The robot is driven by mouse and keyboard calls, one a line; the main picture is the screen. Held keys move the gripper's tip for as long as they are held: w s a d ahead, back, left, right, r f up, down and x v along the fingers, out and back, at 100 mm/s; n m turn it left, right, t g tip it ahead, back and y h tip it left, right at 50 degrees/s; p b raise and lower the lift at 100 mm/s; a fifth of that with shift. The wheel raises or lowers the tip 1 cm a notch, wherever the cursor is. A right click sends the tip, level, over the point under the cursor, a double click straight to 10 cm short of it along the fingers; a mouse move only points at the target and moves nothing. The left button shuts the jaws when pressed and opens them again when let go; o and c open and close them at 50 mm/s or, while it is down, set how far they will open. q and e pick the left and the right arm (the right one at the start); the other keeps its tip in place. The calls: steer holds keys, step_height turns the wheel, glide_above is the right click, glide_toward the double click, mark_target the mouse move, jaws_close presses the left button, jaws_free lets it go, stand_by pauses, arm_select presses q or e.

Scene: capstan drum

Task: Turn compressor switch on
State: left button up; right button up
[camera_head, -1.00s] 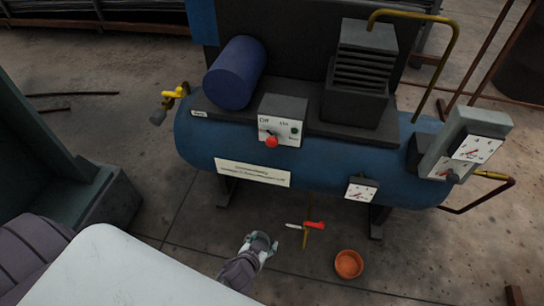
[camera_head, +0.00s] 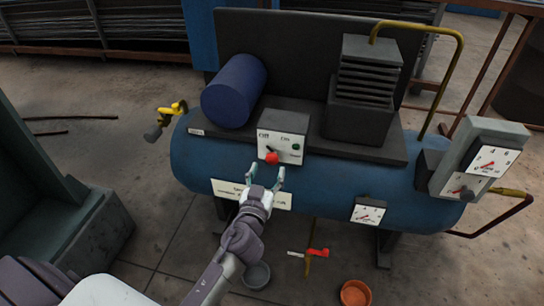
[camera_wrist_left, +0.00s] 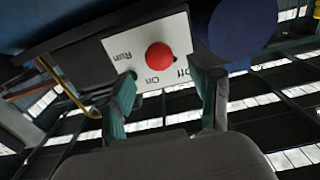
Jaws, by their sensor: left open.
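The compressor (camera_head: 310,178) is a blue horizontal tank with a motor and a finned block on top. Its switch box (camera_head: 284,135) has a pale front panel marked Off and On, with a red knob (camera_head: 271,158) low on it. A dark lever by the lettering leans towards Off. In the left wrist view the panel appears upside down, with the red knob (camera_wrist_left: 159,57) between the fingers. My left gripper (camera_head: 266,174) is open and empty, just below and in front of the knob; contact is not visible. My right gripper is not in view.
Gauges (camera_head: 368,212) sit on the tank's front and right end. A yellow-handled valve (camera_head: 172,108) sticks out at the left. An orange bowl (camera_head: 355,293), a grey bowl (camera_head: 256,275) and a red-handled tool (camera_head: 318,252) lie on the floor below.

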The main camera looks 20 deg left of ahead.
mark_target(271, 160)
arm_select(q)
steer(key=w, duration=0.3)
steer(key=w+a, duration=0.1)
steer(key=w, duration=0.1)
steer(key=shift+w, duration=0.4)
steer(key=c, duration=1.1)
